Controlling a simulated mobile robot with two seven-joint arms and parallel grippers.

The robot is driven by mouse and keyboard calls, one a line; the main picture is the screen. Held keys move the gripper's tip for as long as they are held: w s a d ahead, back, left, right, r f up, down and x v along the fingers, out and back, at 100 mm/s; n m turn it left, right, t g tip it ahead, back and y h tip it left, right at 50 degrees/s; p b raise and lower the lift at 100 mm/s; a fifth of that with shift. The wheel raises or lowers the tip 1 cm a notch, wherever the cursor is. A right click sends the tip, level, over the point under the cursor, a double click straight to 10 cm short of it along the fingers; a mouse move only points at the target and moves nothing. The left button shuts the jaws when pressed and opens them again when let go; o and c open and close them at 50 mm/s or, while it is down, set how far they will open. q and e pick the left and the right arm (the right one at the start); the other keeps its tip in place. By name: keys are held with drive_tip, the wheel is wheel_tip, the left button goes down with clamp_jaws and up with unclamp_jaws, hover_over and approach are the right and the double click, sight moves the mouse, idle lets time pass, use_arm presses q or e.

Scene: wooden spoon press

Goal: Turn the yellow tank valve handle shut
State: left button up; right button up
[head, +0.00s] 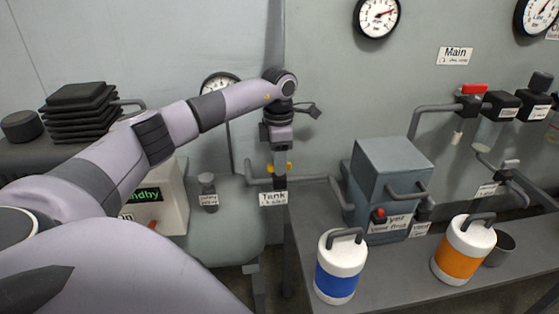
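The yellow tank valve handle (288,169) sits on the pipe just above the white "Tank" label (273,198). Only small yellow parts show, on both sides of my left gripper (279,160). My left arm comes in from the left, and its gripper points down right at the handle, covering its middle. The fingers are too small and dark to tell whether they are open, shut or touching the handle. I cannot tell which way the handle is turned. My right gripper is not in view.
A grey dryer box (392,165) stands on the bench at right. A blue-banded canister (341,268) and an orange-banded canister (464,250) stand in front. A red-handled main valve (474,90) is on the wall piping. The rounded tank (225,235) lies below the handle.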

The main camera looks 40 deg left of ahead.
use_arm(q)
drive_tip(key=shift+f, duration=0.3)
clamp_jaws()
